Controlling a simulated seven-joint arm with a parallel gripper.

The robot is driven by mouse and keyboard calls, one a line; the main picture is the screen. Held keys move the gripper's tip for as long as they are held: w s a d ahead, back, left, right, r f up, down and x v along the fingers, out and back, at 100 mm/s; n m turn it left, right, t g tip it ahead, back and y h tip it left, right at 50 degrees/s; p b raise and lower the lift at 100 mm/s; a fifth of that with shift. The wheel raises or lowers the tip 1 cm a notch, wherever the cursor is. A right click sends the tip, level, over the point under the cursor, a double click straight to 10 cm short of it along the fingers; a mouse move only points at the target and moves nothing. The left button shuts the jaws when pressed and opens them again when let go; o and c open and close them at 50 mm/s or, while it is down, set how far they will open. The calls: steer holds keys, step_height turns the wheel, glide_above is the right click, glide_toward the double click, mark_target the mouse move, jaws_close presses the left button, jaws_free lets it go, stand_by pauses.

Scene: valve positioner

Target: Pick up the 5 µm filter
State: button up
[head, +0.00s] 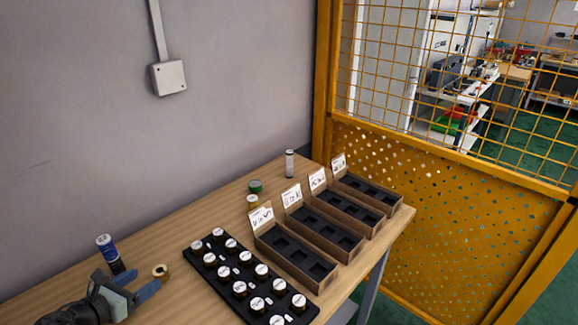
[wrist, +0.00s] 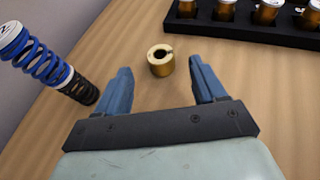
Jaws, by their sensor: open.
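My gripper (head: 142,281) is low over the left part of the table, open and empty; its two blue fingers also show in the wrist view (wrist: 160,88). A short brass ring-shaped piece (wrist: 161,62) with a dark centre hole stands just ahead, between and slightly beyond the fingertips, apart from them. It also shows in the head view (head: 160,271). A black tray (head: 190,252) holds several round pieces with white marked tops and brass sides. The markings are too small to read, so I cannot tell which piece is the 5 µm filter.
A blue-and-black spring part (head: 110,254) stands close left of my gripper. Several open boxes with black inserts and label cards (head: 262,217) stand at the right. A green-topped piece (head: 255,187), a small brass piece (head: 252,201) and a grey cylinder (head: 290,163) stand near the wall.

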steer(key=shift+c, duration=0.8)
